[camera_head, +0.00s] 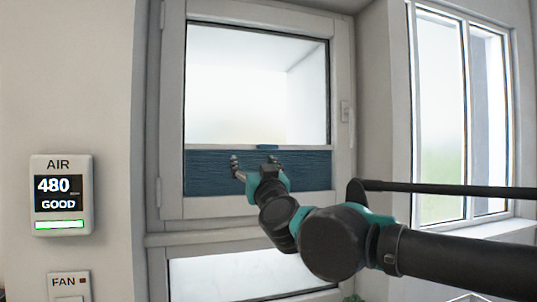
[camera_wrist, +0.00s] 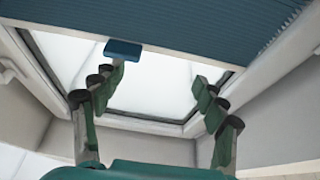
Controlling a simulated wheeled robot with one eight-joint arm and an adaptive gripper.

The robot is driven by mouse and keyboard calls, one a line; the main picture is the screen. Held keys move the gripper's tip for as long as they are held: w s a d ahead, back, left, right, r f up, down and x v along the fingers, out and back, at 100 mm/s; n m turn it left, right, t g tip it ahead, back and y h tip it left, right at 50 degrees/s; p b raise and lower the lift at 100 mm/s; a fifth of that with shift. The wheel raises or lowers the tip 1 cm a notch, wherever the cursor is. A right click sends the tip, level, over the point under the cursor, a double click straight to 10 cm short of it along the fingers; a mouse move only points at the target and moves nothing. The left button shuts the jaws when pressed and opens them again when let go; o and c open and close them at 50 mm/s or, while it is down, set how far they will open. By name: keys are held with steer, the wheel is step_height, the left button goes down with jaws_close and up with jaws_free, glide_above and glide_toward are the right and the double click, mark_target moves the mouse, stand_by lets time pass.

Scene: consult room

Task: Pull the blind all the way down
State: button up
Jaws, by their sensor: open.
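The blind (camera_head: 210,172) is a dark blue pleated panel across the lower part of the window, with bare glass above it. A pale rail runs along its upper edge, with a small blue tab (camera_head: 267,147) near the middle. My gripper (camera_head: 254,164) is open and empty in front of the blue panel, just below the rail. In the wrist view the blind (camera_wrist: 190,25) fills the top, and the tab (camera_wrist: 122,50) appears just beyond the left fingertip, not between the fingers. I cannot tell whether that finger touches it.
The white window frame (camera_head: 172,110) surrounds the blind, with a handle (camera_head: 345,111) on its right side. A second window (camera_head: 440,110) stands to the right. An AIR display (camera_head: 62,195) and a FAN panel (camera_head: 69,285) are on the left wall.

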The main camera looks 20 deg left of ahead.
steer(key=v, duration=1.3)
steer(key=shift+s, duration=0.25)
stand_by(0.7)
steer(key=shift+d, duration=0.1)
stand_by(0.3)
steer(key=v, duration=1.2)
steer(key=shift+s, duration=0.1)
stand_by(0.4)
